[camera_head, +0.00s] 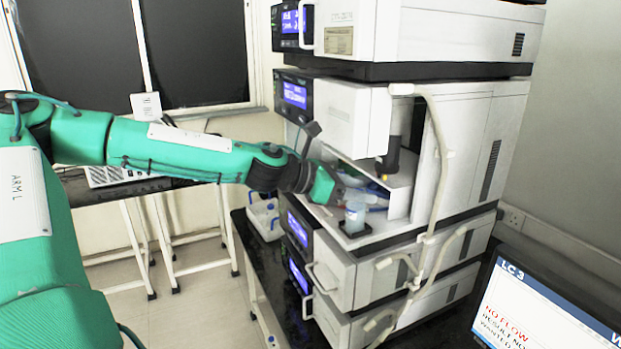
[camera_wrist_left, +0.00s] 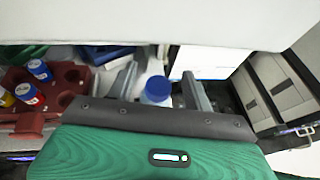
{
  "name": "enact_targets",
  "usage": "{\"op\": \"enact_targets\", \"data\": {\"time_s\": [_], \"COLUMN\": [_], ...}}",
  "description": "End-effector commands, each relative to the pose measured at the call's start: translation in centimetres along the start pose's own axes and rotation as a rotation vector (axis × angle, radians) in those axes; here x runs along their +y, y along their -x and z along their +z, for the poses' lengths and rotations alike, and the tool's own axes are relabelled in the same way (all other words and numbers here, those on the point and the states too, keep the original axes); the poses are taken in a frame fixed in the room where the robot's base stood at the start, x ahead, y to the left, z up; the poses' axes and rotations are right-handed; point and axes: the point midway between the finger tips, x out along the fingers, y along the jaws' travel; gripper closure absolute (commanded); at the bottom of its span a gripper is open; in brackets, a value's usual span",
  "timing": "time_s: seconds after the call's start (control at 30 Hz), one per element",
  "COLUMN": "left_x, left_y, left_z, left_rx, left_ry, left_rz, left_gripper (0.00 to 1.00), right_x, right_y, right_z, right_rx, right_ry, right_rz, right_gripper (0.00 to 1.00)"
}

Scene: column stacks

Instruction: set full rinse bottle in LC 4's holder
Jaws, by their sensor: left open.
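The fingers stand apart on either side of the bottle, with a gap visible. In the head view my left gripper (camera_head: 343,194) is at the bay opening, just behind and left of the bottle. The bottle's fill level cannot be told. My right gripper is not in view.
A red rack (camera_wrist_left: 60,92) with small coloured-cap vials is left of the gripper in the wrist view. A pale tube (camera_head: 440,170) hangs down the stack's front. A white caddy (camera_head: 265,218) stands left. A screen (camera_head: 545,308) reads LC 3, NO FLOW.

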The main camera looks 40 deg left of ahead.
Motion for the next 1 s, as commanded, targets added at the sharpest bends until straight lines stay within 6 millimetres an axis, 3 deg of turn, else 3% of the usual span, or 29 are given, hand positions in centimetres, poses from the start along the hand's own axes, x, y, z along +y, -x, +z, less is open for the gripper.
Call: {"op": "enact_targets", "data": {"time_s": [1.0], "left_x": [0.0], "left_y": [7.7], "left_z": [0.0], "left_rx": [-0.002], "left_ry": [-0.004], "left_rz": [0.001], "left_gripper": [0.49], "right_x": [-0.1], "right_y": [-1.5], "right_z": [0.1], "right_rx": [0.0], "right_ry": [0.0], "right_rz": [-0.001], "right_gripper": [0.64]}}
